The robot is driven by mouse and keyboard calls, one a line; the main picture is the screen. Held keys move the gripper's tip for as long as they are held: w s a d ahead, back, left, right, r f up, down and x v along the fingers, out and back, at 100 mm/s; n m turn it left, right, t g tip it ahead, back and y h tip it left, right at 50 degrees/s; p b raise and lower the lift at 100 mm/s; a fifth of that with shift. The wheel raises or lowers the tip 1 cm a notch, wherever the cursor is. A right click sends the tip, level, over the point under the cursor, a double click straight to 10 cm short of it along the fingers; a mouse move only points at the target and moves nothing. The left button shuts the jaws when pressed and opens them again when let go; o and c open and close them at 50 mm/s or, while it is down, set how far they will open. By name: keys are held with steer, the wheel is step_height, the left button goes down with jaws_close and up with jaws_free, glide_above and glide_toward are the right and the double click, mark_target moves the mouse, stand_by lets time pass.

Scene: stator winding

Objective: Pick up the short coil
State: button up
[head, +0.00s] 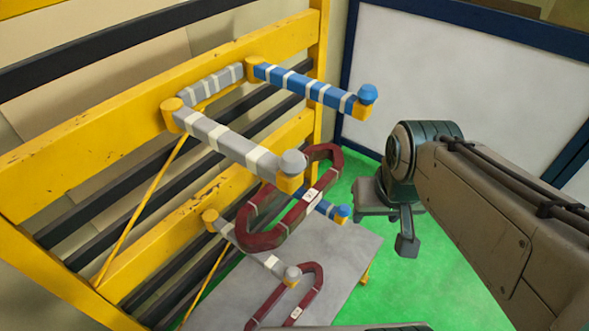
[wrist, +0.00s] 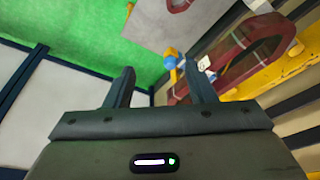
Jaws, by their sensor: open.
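Two dark red loop-shaped coils with white labels show in the head view. The upper coil (head: 292,217) is near the tip of the upper grey peg (head: 235,148), which hides part of it. The lower coil (head: 314,283) is by the lower grey peg (head: 268,262), cut off by the bottom edge. I cannot tell from the labels which is the short coil. My gripper (head: 393,228) is open and empty, right of the upper coil. In the wrist view, its two fingers (wrist: 160,85) stand apart, and a coil (wrist: 235,65) lies just right of them.
A yellow rack (head: 70,165) with black bars carries grey and blue pegs; an upper blue peg (head: 305,86) sticks out behind. A grey table (head: 345,250) stands below on green floor (head: 450,285). A white panel with a blue frame (head: 470,75) closes off the back.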

steer(key=w+a+f+m+g, duration=0.1)
steer(key=w+a+f, duration=0.1)
steer(key=w, duration=0.2)
steer(key=m+h, duration=0.1)
steer(key=m, duration=0.6)
glide_toward(310, 195)
steer(key=shift+g, duration=0.4)
steer(key=f, duration=0.5)
steer(key=shift+w+d, duration=0.1)
steer(key=shift+w, duration=0.3)
steer(key=shift+w+d+f+p, duration=0.15)
steer(key=shift+w+f+p, duration=0.05)
steer(key=shift+f, duration=0.7)
steer(key=shift+w+d+f+p, duration=0.1)
steer(key=shift+w+f+p, duration=0.1)
steer(key=shift+f, duration=0.65)
steer(key=shift+w+d+f+p, duration=0.15)
steer(key=shift+f+p, duration=0.05)
steer(key=shift+f, duration=0.7)
jaws_close()
